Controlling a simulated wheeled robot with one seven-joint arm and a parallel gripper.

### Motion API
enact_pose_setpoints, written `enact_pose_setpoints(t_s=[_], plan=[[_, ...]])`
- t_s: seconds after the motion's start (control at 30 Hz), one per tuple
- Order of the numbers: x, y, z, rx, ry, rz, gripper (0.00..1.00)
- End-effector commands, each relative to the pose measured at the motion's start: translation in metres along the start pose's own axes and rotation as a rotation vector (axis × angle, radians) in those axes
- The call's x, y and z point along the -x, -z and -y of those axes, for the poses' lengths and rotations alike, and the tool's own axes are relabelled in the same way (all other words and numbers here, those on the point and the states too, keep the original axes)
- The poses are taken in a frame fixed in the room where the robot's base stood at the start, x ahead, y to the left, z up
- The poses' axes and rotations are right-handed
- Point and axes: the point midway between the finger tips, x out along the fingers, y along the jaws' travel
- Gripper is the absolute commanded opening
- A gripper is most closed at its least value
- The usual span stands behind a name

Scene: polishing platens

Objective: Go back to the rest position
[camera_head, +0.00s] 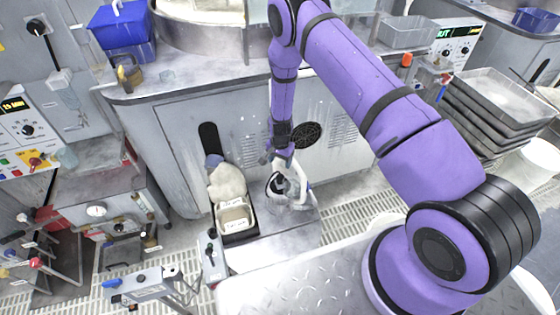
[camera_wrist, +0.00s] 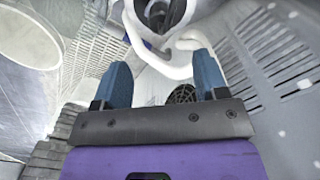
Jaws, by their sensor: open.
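My purple arm reaches down in the head view, and my gripper (camera_head: 277,158) hangs low in front of the grey cabinet. In the wrist view my gripper (camera_wrist: 162,75) shows two blue fingers spread apart, with nothing clamped between them. A white curved tube-like part (camera_head: 301,182) with a dark centre stands just below the gripper on a low metal surface. In the wrist view the white part (camera_wrist: 185,45) lies close to the fingertips; I cannot tell whether it touches them.
A black tray (camera_head: 238,238) with a pale cloth bundle (camera_head: 227,183) sits left of the gripper. The grey cabinet (camera_head: 185,130) stands close behind. Stacked metal trays (camera_head: 490,115) are at the right. A blue bin (camera_head: 122,28) stands at the upper left. Grating floor shows around the low surface.

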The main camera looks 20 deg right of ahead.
Motion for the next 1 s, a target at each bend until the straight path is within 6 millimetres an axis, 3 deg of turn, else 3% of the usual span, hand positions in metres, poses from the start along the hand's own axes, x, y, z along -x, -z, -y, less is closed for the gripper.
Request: enact_pose_setpoints(t_s=[0.27, 0.37, 0.47, 0.7, 1.0], plan=[[0.002, 0.001, 0.001, 0.001, 0.001, -0.001, 0.66], [0.015, 0.003, 0.004, 0.009, 0.009, -0.003, 0.66], [0.045, 0.009, 0.009, 0.028, 0.026, -0.008, 0.66], [0.151, 0.019, 0.017, 0.104, 0.076, -0.027, 0.66], [0.278, 0.016, 0.004, 0.208, 0.13, -0.059, 0.66]])
